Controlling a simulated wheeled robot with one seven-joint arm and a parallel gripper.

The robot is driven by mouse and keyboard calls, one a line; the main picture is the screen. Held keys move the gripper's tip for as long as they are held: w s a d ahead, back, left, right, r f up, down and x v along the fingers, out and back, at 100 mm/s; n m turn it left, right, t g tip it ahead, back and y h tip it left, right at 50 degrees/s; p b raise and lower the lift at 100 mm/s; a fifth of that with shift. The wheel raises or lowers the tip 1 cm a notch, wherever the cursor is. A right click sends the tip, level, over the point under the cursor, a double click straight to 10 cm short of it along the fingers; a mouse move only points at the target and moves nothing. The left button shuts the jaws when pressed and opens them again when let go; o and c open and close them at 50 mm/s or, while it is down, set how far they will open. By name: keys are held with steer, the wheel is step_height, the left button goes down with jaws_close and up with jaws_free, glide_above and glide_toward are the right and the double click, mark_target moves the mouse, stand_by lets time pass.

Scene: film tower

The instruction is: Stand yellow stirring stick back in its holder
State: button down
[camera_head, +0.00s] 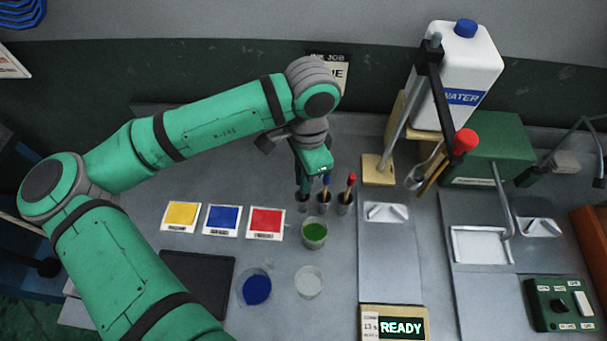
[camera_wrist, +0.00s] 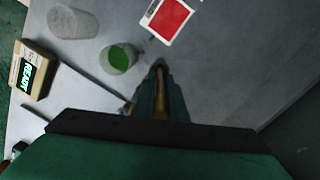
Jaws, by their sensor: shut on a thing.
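My gripper (camera_head: 303,185) points down over the leftmost of three small dark holder cups (camera_head: 302,204). In the wrist view my gripper (camera_wrist: 160,72) is shut on a thin yellow-brown stick (camera_wrist: 160,102), which lies between the fingers. The fingers hide the stick in the head view, so I cannot tell whether its lower end is inside the cup. A blue-topped stick (camera_head: 326,181) stands in the middle cup, and a red-topped stick (camera_head: 350,181) leans in the right cup.
A beaker of green liquid (camera_head: 314,234) stands just in front of the cups. A blue-filled beaker (camera_head: 256,288) and a clear one (camera_head: 309,283) are nearer. Yellow, blue and red cards (camera_head: 266,222) lie left. A stand (camera_head: 378,170) and water jug (camera_head: 480,70) rise at right.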

steer(key=shift+f, duration=0.1)
steer(key=c, duration=1.7)
jaws_free()
steer(key=r, duration=1)
steer(key=shift+w+d+r, duration=0.25)
steer(key=shift+w+r, duration=0.15)
